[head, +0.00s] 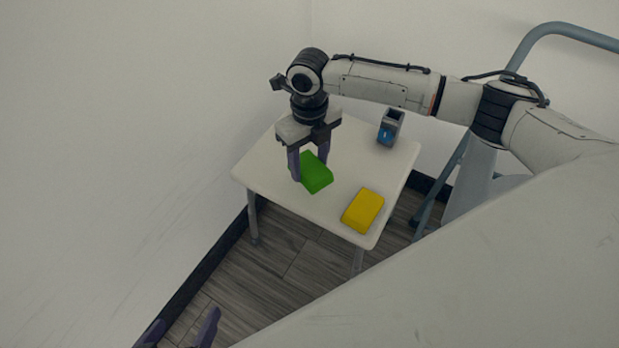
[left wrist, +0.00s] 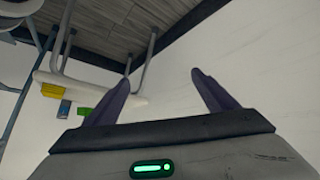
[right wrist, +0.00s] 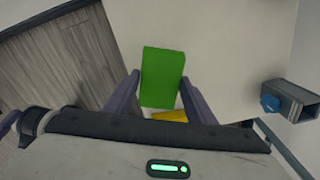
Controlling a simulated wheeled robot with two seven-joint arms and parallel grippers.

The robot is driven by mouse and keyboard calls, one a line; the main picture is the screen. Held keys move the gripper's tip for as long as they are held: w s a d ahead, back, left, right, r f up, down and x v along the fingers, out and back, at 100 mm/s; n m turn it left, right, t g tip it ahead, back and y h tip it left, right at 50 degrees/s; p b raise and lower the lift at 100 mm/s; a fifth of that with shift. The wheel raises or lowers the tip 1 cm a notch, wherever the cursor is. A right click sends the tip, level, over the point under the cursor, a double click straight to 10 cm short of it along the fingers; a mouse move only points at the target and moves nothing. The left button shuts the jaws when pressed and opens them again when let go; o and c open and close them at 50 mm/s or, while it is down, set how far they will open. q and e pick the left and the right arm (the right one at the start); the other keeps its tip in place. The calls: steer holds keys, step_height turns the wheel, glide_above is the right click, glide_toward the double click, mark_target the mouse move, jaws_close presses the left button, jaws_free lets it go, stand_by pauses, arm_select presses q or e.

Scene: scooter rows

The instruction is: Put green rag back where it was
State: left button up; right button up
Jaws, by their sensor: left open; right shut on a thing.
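The green rag (head: 318,175), a flat block-like piece, is at the white table's (head: 262,165) left-middle. My right gripper (head: 310,170) comes down over it from above, with its fingers on either side. In the right wrist view the green rag (right wrist: 162,78) sits between the fingers (right wrist: 160,95), and the gripper is shut on it. I cannot tell whether the rag rests on the table or is just above it. My left gripper (head: 183,332) is open and empty, low at the bottom left of the head view, away from the table; its spread fingers show in the left wrist view (left wrist: 163,90).
A yellow block (head: 363,210) lies at the table's front right. A grey holder with a blue part (head: 390,127) stands at the back right corner. Walls close in behind and to the left. A blue-grey ladder-like frame (head: 452,180) stands right of the table.

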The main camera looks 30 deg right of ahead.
mark_target(310, 175)
arm_select(q)
steer(key=shift+w+d+f+m+g+b, duration=0.1)
steer(key=shift+d+f+m+g+b, duration=0.25)
steer(key=shift+d+f+b, duration=0.3)
arm_select(e)
steer(key=shift+f, duration=2.35)
arm_select(q)
steer(key=shift+a+r, duration=0.1)
steer(key=shift+a, duration=0.05)
arm_select(e)
steer(key=shift+f, duration=0.1)
steer(key=o, duration=1)
arm_select(q)
steer(key=p, duration=0.1)
steer(key=a+r+n+t+p, duration=0.1)
steer(key=a+r+p, duration=0.1)
steer(key=p, duration=0.1)
steer(key=shift+s+a+r+t, duration=0.15)
steer(key=shift+s+r+t, duration=0.1)
steer(key=shift+s, duration=0.15)
arm_select(e)
step_height(310, 175, up, 12)
steer(key=shift+r, duration=0.15)
